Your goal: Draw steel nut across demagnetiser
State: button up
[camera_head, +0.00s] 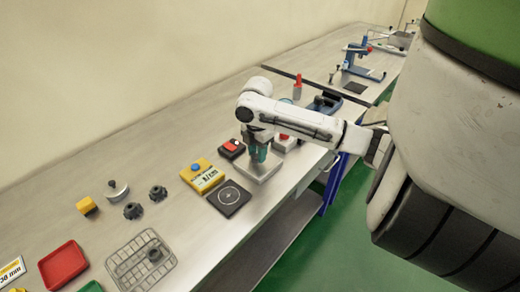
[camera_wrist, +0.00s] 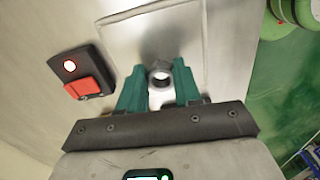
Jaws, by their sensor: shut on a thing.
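My gripper (camera_head: 258,158) reaches down over the pale metal plate of the demagnetiser (camera_head: 264,173). In the wrist view, its teal fingers (camera_wrist: 160,72) are shut on the steel nut (camera_wrist: 161,76), a small grey ring between the fingertips. The nut is over the bare silver plate (camera_wrist: 150,35), near its lower part in that view. Whether it touches the plate or hovers just above, I cannot tell. The nut is hidden in the head view. A dark box with a red rocker switch (camera_wrist: 82,88) and a bright lamp (camera_wrist: 69,66) sits left of the plate.
A yellow meter (camera_head: 204,179) and a black plate with a circle mark (camera_head: 229,198) lie left of the demagnetiser. Dark round parts (camera_head: 133,211), a wire basket (camera_head: 120,268) and a red tray (camera_head: 63,264) are further left. The bench's front edge is close to the plate.

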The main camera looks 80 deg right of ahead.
jog(key=shift+w+a+p, duration=0.15)
jog(key=shift+w+a, duration=0.45)
jog(key=shift+a, duration=0.35)
jog(key=shift+w+a+p, duration=0.2)
jog(key=shift+w+a, duration=0.4)
jog(key=shift+a, duration=0.4)
jog(key=shift+w+a+p, duration=0.15)
jog(key=shift+w+a, duration=0.45)
jog(key=shift+a, duration=0.35)
jog(key=shift+w+a+r+p, duration=0.2)
jog(key=shift+a+r+p, duration=0.15)
jog(key=shift+r+p, duration=0.25)
jog(key=shift+w+a+r+p, duration=0.15)
jog(key=shift+a+r+p, duration=0.15)
jog(key=shift+r+p, duration=1.45)
jog(key=shift+r, duration=0.55)
jog(key=shift+r, duration=0.1)
